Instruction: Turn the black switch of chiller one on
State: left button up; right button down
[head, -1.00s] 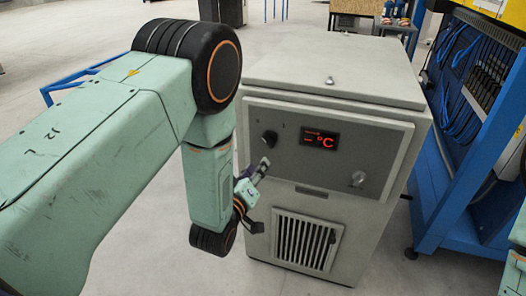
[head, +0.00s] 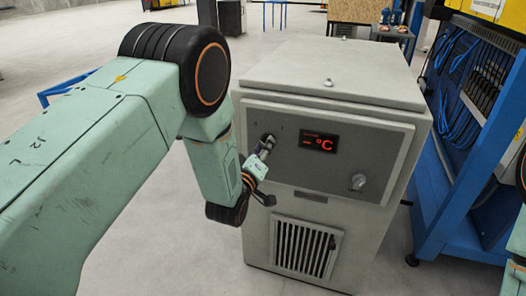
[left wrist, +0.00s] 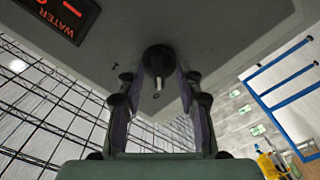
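The grey chiller (head: 335,72) stands in the middle of the head view. Its round black switch (head: 269,138) is on the upper left of the front panel, mostly behind my left gripper (head: 267,147). In the left wrist view the switch (left wrist: 157,60) has a pale pointer line, with the marks I and O beside it. My left gripper (left wrist: 159,78) faces it with its two fingers apart, one on each side of the switch. I cannot tell whether they touch it. My right gripper is out of view; only part of my right arm shows at the right edge.
A red °C display (head: 319,143) sits right of the switch, and a silver knob (head: 358,182) lower right. A vent grille (head: 304,248) is below. A blue rack (head: 460,150) with cables stands close on the right. The floor left of the chiller is open.

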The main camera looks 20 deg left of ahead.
pick_arm(q)
jog(key=shift+r, duration=0.1)
jog(key=shift+c, duration=0.4)
grip_shut()
jog(key=shift+s+m, duration=0.1)
jog(key=shift+m, duration=0.2)
jog(key=m+p, duration=0.2)
jog(key=m, duration=0.6)
jog(key=m+p, duration=0.1)
jog(key=m, duration=0.8)
jog(key=shift+d+f+p, duration=0.15)
jog(key=shift+f+p, duration=0.05)
jog(key=shift+p, duration=0.15)
jog(key=shift+m, duration=0.3)
